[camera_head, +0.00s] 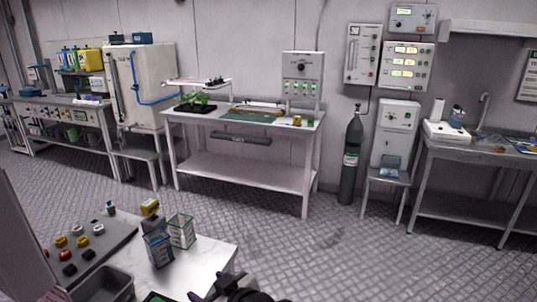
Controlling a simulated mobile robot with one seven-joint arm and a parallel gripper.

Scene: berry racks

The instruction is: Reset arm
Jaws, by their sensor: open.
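My gripper (224,287) shows only in part at the bottom edge of the head view, as dark pieces just right of the near white table (208,258). Its fingers are apart and I see nothing between them. The rest of my arm is cut off by the frame.
The near table carries a grey panel with colored knobs (82,241), two small boxes (158,248) (181,231), a yellow device (150,208) and a grey bin (103,285). A workbench (245,176), a gas cylinder (350,165) and a sink bench (480,148) line the wall. Open floor lies between.

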